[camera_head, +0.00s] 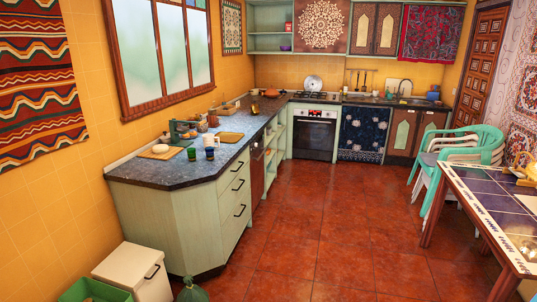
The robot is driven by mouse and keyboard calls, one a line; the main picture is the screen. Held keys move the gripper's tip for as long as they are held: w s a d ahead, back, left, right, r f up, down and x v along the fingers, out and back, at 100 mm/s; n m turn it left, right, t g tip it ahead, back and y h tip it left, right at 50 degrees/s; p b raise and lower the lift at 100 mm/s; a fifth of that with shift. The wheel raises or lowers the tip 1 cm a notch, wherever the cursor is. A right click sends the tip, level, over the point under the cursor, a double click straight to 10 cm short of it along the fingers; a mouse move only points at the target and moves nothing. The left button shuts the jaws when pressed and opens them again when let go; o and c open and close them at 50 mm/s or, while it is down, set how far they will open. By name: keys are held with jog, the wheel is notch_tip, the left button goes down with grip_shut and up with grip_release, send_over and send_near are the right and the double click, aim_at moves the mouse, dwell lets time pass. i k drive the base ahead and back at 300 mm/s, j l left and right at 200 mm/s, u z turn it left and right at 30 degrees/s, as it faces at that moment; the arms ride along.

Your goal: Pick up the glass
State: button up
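A whitish glass or cup (208,140) stands on the dark countertop (150,172) at the left. Just in front of it are a small dark bluish cup or glass (210,154) and a small green one (192,154). They are too small in view to tell which are glass. My gripper is not in view, and none of these things is held.
A wooden board with a white item (160,148) and a yellow mat (230,137) lie on the counter nearby. Drawers (237,195) front it. A white bin (135,272) stands below. Green chairs (455,150) and a tiled table (485,205) are right. The middle floor (320,220) is clear.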

aim_at(210, 154)
jog(key=i, duration=1.8)
jog(key=i+u, duration=0.4)
jog(key=i+l+u, duration=0.3)
jog(key=i+u, duration=0.15)
jog(key=i+l+u, duration=0.7)
jog(key=u, duration=0.15)
jog(key=i+l+u, duration=0.15)
jog(key=l, duration=0.2)
jog(key=i+l+u, duration=0.15)
jog(key=l, duration=0.2)
